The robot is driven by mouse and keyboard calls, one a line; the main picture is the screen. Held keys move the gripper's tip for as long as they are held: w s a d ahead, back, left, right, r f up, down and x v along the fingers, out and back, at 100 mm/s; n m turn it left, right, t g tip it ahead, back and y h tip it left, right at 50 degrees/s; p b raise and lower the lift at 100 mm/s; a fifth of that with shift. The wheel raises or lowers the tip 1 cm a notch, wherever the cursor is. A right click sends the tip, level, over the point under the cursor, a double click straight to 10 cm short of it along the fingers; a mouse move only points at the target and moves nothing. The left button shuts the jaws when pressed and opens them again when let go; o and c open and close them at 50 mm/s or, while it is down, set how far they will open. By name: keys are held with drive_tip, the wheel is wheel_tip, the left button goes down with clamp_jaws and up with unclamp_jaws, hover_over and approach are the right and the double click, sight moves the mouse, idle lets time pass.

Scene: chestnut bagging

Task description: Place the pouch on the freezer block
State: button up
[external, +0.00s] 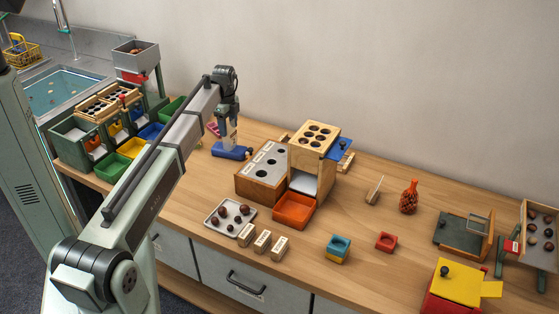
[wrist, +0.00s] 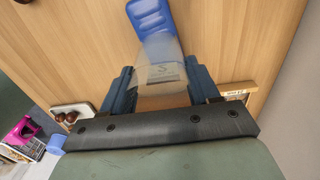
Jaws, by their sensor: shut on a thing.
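My gripper (external: 229,122) points down over the blue freezer block (external: 228,151) on the table, left of the wooden cabinet. It is shut on the pouch, a translucent, pale bag, which shows just below the fingers (external: 230,138). In the wrist view the pouch (wrist: 160,62) lies between the two dark fingers of my gripper (wrist: 160,86), with faint marking on its front. The freezer block (wrist: 150,14) shows beyond the pouch there. The pouch overlaps the block in both views; whether they touch I cannot tell.
A wooden box with a holed grey top (external: 262,168) stands close right of the block, beside a taller cabinet (external: 312,150) with an orange drawer (external: 294,209). Coloured bins, including a yellow one (external: 131,148), stand at the left. A chestnut tray (external: 218,226) lies in front.

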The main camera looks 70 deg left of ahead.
drive_tip(key=shift+f, duration=0.1)
drive_tip(key=o, duration=1.3)
wheel_tip(320, 180, up, 12)
drive_tip(key=shift+r, duration=0.15)
